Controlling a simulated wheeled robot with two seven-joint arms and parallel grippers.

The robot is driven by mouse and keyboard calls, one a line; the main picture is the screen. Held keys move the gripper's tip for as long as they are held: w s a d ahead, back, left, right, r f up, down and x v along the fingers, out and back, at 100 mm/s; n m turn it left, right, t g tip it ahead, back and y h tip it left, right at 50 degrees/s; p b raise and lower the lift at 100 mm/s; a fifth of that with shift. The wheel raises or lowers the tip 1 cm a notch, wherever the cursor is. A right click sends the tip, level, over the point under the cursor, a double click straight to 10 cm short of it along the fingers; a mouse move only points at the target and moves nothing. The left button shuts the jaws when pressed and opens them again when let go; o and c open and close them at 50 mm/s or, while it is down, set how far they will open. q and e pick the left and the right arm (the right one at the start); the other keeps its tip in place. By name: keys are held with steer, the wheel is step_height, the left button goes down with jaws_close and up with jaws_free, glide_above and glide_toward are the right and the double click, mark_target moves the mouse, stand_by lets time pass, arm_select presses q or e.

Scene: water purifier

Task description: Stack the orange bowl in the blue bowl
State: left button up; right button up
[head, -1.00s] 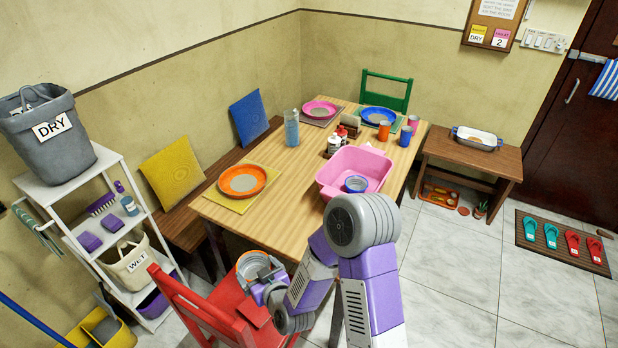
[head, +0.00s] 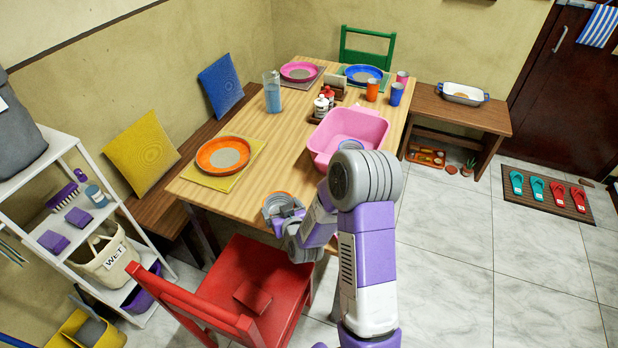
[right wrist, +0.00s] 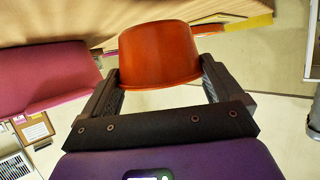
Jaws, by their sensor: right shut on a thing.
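My right gripper (head: 284,208) is at the front edge of the table, shut on the orange bowl (head: 269,202). In the right wrist view the orange bowl (right wrist: 158,55) sits between the two fingers (right wrist: 160,88), its outer side facing the camera. In the head view much of it is hidden by the gripper. The blue bowl (head: 350,144) is inside the pink basin (head: 322,152) on the table, to the right of and farther back than my right gripper. My arm partly hides it. My left gripper is not in view.
An orange plate (head: 208,157) lies on a yellow mat to the left. A red chair (head: 245,272) is below the gripper. The tabletop centre is mostly clear.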

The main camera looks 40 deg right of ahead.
steer(key=w+d, duration=0.2)
steer(key=d, duration=0.2)
steer(key=w+d, duration=0.2)
steer(key=d, duration=0.2)
steer(key=w+d+b, duration=0.1)
steer(key=w+d, duration=0.1)
steer(key=d, duration=0.3)
steer(key=shift+w, duration=0.4)
steer(key=shift+w+d+f, duration=0.1)
steer(key=shift+d+f, duration=0.1)
steer(key=shift+f, duration=0.05)
step_height(320, 180, down, 3)
steer(key=shift+f+b, duration=0.1)
steer(key=shift+b, duration=0.6)
steer(key=shift+f, duration=0.1)
steer(key=o, duration=0.7)
